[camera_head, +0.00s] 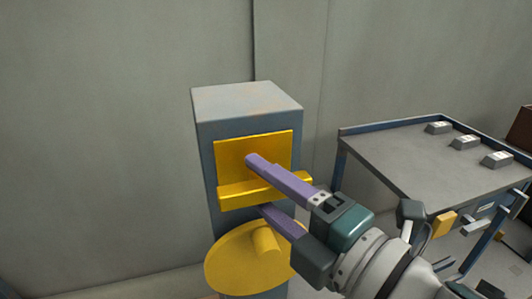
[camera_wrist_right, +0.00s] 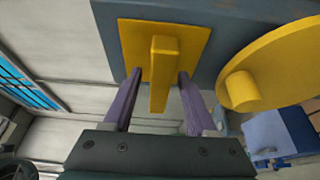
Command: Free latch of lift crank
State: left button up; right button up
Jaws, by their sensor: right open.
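A grey-blue post (camera_head: 248,99) carries a yellow plate (camera_head: 232,155) with a yellow latch bar (camera_head: 236,193) standing out from it. Below is a round yellow crank disc (camera_head: 232,262) with a knob (camera_head: 266,241). My right gripper (camera_head: 258,186) is open, with one purple finger above the bar and the other below it. In the right wrist view the latch bar (camera_wrist_right: 162,70) stands between the two fingers (camera_wrist_right: 157,95), with gaps showing on both sides. The crank disc (camera_wrist_right: 285,65) is to the right there. My left gripper is not in view.
A grey table with a blue rim (camera_head: 385,150) stands to the right, with three small grey blocks, the middle one (camera_head: 465,142) among them. A brown box (camera_head: 522,128) is at the right edge. A bare grey wall (camera_head: 110,130) lies behind the post.

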grip_shut()
dwell(0.3)
dwell(0.4)
